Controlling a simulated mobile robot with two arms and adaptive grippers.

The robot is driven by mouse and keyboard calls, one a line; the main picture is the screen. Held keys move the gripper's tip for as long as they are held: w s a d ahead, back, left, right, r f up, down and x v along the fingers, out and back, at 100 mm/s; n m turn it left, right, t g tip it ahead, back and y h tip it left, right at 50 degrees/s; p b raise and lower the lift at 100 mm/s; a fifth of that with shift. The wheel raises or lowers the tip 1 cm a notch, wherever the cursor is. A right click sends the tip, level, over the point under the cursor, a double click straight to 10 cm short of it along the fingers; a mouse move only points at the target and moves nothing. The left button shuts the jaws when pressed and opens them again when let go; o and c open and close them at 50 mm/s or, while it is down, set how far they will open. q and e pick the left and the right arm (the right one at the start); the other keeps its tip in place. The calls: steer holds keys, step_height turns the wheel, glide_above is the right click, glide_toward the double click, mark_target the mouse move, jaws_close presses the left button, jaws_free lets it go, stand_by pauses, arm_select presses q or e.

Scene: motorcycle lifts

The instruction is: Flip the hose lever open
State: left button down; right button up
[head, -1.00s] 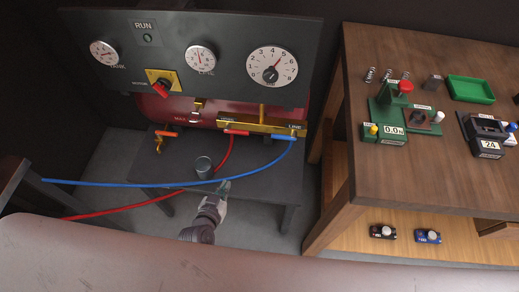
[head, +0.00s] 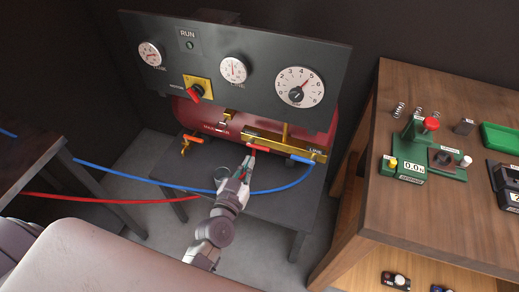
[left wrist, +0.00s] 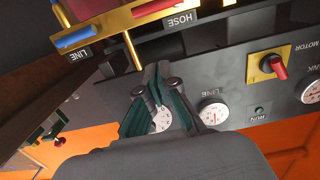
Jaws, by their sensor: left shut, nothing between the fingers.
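The red hose lever (head: 258,148) lies along the brass manifold (head: 288,147) under the gauge panel. In the left wrist view, which is upside down, the red lever (left wrist: 152,7) shows at the top above the HOSE label (left wrist: 180,20). My left gripper (head: 248,162) is shut and empty, just below and in front of the red lever in the head view. Its fingers (left wrist: 158,72) also show in the left wrist view, apart from the lever in the picture. Whether they touch it in the head view I cannot tell. My right gripper is not in view.
A blue lever (head: 302,159) sits at the manifold's right end by the LINE label. An orange lever (head: 192,139) is at the left. A blue hose (head: 285,187) loops past my left arm. A workbench (head: 395,220) stands right.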

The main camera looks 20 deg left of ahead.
arm_select(q)
glide_above(258, 147)
steer(key=s+d, duration=0.1)
steer(key=s, duration=0.3)
steer(key=shift+w+d+f+b, duration=0.1)
steer(key=shift+w+f+b, duration=0.2)
steer(key=shift+f, duration=0.45)
steer(key=shift+w+a+f+b, duration=0.15)
steer(key=shift+w+f, duration=0.1)
steer(key=shift+f, duration=0.45)
steer(key=shift+w+d+f+b, duration=0.15)
steer(key=shift+w+f+b, duration=0.15)
steer(key=shift+f, duration=0.45)
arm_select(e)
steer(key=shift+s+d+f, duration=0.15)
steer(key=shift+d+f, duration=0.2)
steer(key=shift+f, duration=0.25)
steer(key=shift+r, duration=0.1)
arm_select(q)
steer(key=shift+d+f+m, duration=0.1)
steer(key=shift+m, duration=0.3)
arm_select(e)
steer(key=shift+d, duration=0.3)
